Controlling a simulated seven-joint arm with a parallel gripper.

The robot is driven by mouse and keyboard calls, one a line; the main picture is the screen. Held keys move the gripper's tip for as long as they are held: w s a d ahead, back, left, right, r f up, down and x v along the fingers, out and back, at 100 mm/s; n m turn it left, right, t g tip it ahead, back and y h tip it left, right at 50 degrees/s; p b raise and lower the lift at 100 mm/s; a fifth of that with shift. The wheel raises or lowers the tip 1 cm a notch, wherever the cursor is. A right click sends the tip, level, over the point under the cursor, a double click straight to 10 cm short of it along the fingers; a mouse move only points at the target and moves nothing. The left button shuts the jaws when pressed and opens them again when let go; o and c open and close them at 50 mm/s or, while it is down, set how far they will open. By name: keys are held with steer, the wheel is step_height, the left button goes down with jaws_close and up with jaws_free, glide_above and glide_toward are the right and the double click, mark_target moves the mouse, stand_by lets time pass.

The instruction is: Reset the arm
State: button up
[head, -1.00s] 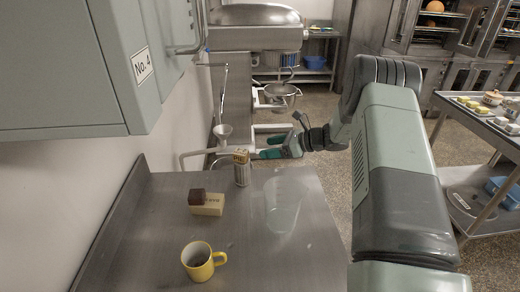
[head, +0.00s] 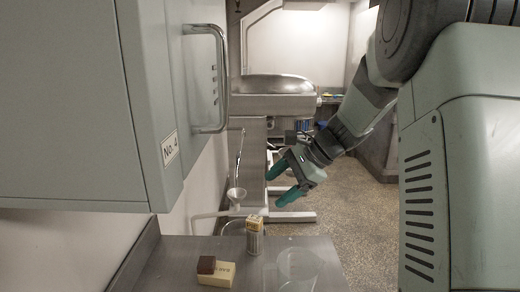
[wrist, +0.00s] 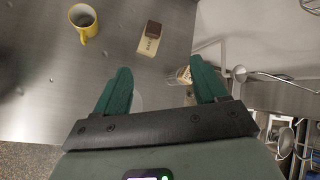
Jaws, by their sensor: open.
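My gripper (head: 281,183) is open and empty, with its green fingers pointing down and to the left. In the head view it is in the air beyond the far right part of the steel counter (head: 178,258). In the wrist view the gripper (wrist: 165,88) has its two fingers apart, with counter showing between them. Nothing is held. My arm reaches in from the right side of the head view.
On the counter are a yellow mug (wrist: 84,20), a cream block (head: 217,275) with a brown block (head: 206,265) on it, and a can-like container (head: 254,238). A transparent item (head: 297,266) stands at right. A grey cabinet (head: 75,100) hangs at left.

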steer(key=s+r+n+h, duration=0.4)
steer(key=s+r+n, duration=0.3)
steer(key=s, duration=0.7)
steer(key=s+d+r+n+t+h, duration=0.1)
steer(key=s+d+n+h, duration=0.1)
steer(key=s, duration=0.5)
steer(key=s+d+r+n+t+h, duration=0.1)
steer(key=s+d+n+t+h, duration=0.1)
steer(key=s, duration=0.6)
steer(key=shift+d+r+n, duration=0.35)
steer(key=shift+d+n, duration=0.45)
steer(key=shift+n, duration=0.1)
